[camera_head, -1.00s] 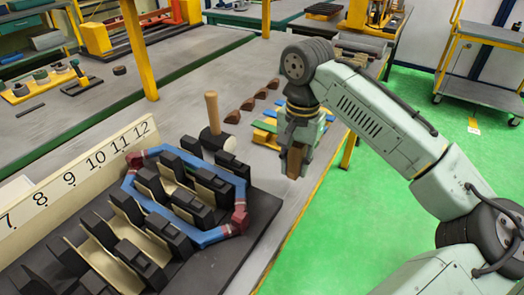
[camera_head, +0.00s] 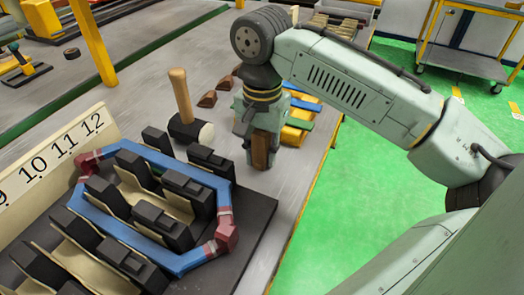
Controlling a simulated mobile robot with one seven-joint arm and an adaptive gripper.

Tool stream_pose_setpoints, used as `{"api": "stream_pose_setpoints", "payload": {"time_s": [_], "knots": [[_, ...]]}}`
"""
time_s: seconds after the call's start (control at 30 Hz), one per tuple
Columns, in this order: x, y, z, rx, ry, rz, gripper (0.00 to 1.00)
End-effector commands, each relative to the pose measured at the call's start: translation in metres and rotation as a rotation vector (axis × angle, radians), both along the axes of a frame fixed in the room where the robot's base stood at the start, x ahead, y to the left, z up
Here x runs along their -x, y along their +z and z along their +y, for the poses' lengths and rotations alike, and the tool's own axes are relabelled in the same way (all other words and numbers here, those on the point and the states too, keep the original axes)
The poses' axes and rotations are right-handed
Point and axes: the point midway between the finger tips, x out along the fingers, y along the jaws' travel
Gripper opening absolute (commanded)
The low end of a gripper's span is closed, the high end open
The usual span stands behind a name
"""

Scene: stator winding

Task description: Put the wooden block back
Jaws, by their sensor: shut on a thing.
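My gripper (camera_head: 262,138) points down over the grey table, between the mallet and the table's right edge. It is shut on a brown wooden block (camera_head: 260,157), whose lower part shows below the fingers. I cannot tell whether the block touches the table. More dark brown wooden blocks (camera_head: 208,99) lie in a row on the table, behind and left of my gripper. My gripper and arm hide part of that row.
A mallet (camera_head: 190,132) stands handle up, left of my gripper. The black stator fixture (camera_head: 255,215) with a blue coil (camera_head: 130,238) fills the front left. Yellow, blue and green pieces (camera_head: 299,118) lie right behind my gripper. Green floor lies beyond the table's right edge.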

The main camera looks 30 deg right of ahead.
Motion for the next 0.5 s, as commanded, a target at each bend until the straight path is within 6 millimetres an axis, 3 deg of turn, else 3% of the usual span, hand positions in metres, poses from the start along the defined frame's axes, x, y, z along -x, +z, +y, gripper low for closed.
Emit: {"api": "stream_pose_setpoints", "payload": {"time_s": [0.37,0.4,0.5], "knots": [[0.0003,-0.0032,0.0005,-0.001,0.001,0.000,0.00],[0.0003,-0.0036,0.0005,-0.001,0.001,0.001,0.23],[0.0003,-0.0030,0.0003,0.000,0.001,0.000,0.30]]}}
